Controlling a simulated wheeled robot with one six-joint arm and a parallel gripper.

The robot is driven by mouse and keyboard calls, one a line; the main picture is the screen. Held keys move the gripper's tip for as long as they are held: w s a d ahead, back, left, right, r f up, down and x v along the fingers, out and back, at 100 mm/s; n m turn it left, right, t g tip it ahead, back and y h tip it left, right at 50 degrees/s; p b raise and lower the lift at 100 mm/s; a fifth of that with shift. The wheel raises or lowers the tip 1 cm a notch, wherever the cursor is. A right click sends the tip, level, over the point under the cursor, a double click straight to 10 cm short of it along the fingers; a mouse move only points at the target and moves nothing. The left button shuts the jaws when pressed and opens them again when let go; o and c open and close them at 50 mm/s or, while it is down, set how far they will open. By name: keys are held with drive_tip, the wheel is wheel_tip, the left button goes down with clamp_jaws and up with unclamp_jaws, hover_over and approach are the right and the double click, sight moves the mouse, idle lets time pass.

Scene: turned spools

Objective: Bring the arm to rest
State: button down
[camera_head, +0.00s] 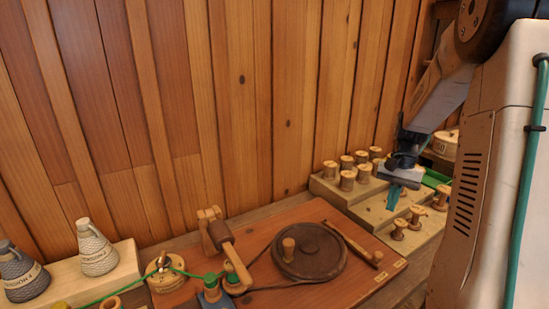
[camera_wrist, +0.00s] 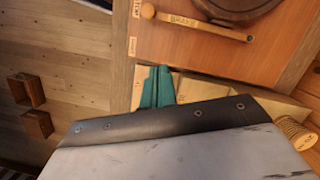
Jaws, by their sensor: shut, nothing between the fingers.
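My gripper (camera_head: 393,198) hangs from my arm at the right in the head view, its teal fingers pointing down in front of the stepped spool rack. In the wrist view my gripper (camera_wrist: 157,84) shows as two teal fingers shut side by side with nothing between them. The fingers appear over the pale wooden rack, near the edge of the reddish board. I cannot tell whether they touch the rack.
Turned spools (camera_head: 347,180) stand on the stepped rack (camera_head: 372,212). The reddish board (camera_head: 345,282) carries a dark round wheel (camera_head: 309,252) and a brake lever (camera_head: 352,242). Yarn cones (camera_head: 95,250) stand at left. Two small wooden boxes (camera_wrist: 36,124) lie below, over open floor.

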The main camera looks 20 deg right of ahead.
drive_tip(key=s+a+r+n+t, duration=0.1)
drive_tip(key=s+a+r+n, duration=0.2)
drive_tip(key=s+a, duration=0.3)
drive_tip(key=s+a+r+n+t+h, duration=0.1)
drive_tip(key=s+a+r+n, duration=0.3)
drive_tip(key=a, duration=0.9)
drive_tip(key=s+a+r+n+h, duration=0.1)
drive_tip(key=s+a+r+n, duration=0.3)
drive_tip(key=s+a, duration=0.5)
drive_tip(key=shift+a+r+t, duration=0.2)
drive_tip(key=shift+r+t, duration=0.2)
drive_tip(key=shift+r, duration=0.05)
